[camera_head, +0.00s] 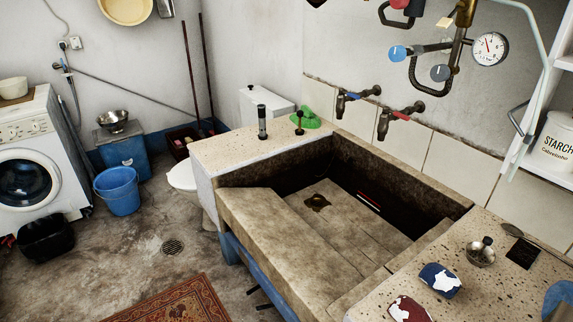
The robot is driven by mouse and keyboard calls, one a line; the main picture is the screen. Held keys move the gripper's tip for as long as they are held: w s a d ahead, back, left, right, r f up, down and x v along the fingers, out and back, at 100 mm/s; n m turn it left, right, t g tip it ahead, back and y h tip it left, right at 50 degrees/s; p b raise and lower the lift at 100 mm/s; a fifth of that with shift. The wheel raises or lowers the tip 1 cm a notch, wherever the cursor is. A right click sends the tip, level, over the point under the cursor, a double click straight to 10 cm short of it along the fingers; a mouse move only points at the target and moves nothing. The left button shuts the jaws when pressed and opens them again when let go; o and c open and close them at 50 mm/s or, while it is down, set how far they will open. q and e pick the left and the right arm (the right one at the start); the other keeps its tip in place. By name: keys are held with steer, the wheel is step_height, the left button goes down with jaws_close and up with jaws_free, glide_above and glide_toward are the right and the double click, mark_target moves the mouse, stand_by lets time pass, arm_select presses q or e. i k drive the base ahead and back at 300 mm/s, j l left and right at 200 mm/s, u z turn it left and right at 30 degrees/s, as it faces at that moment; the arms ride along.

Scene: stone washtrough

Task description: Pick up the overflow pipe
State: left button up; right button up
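The drain (317,202) shows as a dark round patch in the trough floor. Neither of my grippers shows in the head view.
Two taps (352,97) (397,119) project over the trough. The right ledge holds a blue-and-white object (440,279), a red-and-white one (408,309) and a small metal vessel (481,252). Piping hangs above it.

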mark_target(263, 135)
steer(key=i+j+z, duration=0.1)
steer(key=i+j, duration=0.25)
steer(key=i+j+z, duration=0.1)
steer(key=i+j, duration=0.2)
steer(key=i+j+z, duration=0.1)
steer(key=i+j, duration=0.2)
steer(key=j, duration=0.2)
steer(key=i+j+z, duration=0.1)
steer(key=i+j, duration=0.15)
steer(key=j, duration=0.2)
steer(key=i+j+z, duration=0.1)
steer(key=i+j, duration=0.2)
steer(key=j, duration=0.15)
steer(key=i+j+z, duration=0.1)
steer(key=i+j, duration=0.15)
steer(key=j, duration=0.25)
steer(key=i+j+z, duration=0.1)
steer(key=j, duration=0.4)
steer(key=i+j+z, duration=0.1)
steer(key=i+j, duration=0.25)
steer(key=j, duration=0.15)
steer(key=j+z, duration=0.1)
steer(key=j, duration=0.6)
steer(key=k+j+z, duration=0.15)
steer(key=j, duration=0.5)
steer(key=j+z, duration=0.1)
steer(key=j, duration=0.6)
steer(key=i+l, duration=0.15)
steer(key=l, duration=0.2)
